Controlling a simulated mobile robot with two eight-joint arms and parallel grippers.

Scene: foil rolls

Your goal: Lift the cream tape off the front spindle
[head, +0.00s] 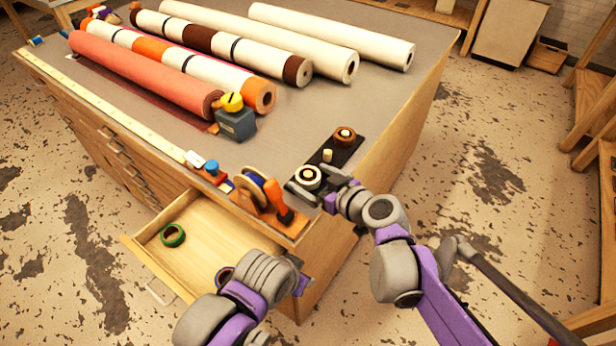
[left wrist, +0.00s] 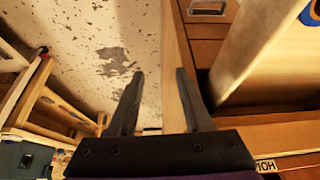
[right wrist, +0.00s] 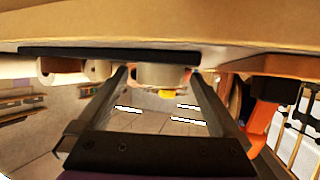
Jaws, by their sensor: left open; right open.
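A brown tape (head: 344,134) sits at the board's far end, with a short pale peg (head: 327,155) between. My left gripper (left wrist: 160,74) is open and empty near the drawer.
An orange tape dispenser (head: 275,204) stands close left of the board. The open drawer (head: 205,228) below holds a green tape ring (head: 172,235). Large rolls, including a coral one (head: 145,73), lie at the back. A grey box with yellow top (head: 235,120) stands mid-table.

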